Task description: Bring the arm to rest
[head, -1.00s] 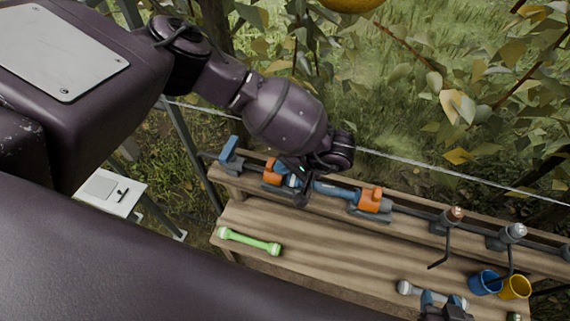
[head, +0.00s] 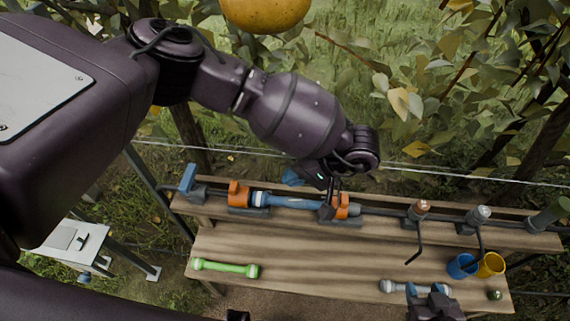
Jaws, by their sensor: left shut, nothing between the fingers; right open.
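My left arm comes in from the left and reaches over the wooden bench. My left gripper (head: 328,209) is shut and empty, in front of the right end of the blue tool (head: 285,202) lying in orange clamps at the bench's back. I cannot tell whether it touches the tool or the clamp. My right gripper (head: 434,292) shows at the bottom right edge, open, beside a pale grey rod (head: 396,286) with thick ends. Its fingers hide part of that rod, and most of the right arm is out of view.
A green rod (head: 226,268) lies at the bench's left (head: 300,265). Blue (head: 461,266) and yellow (head: 490,265) cups stand at the right. Capped fittings with hooks (head: 420,210) line the back rail. The bench's middle is clear.

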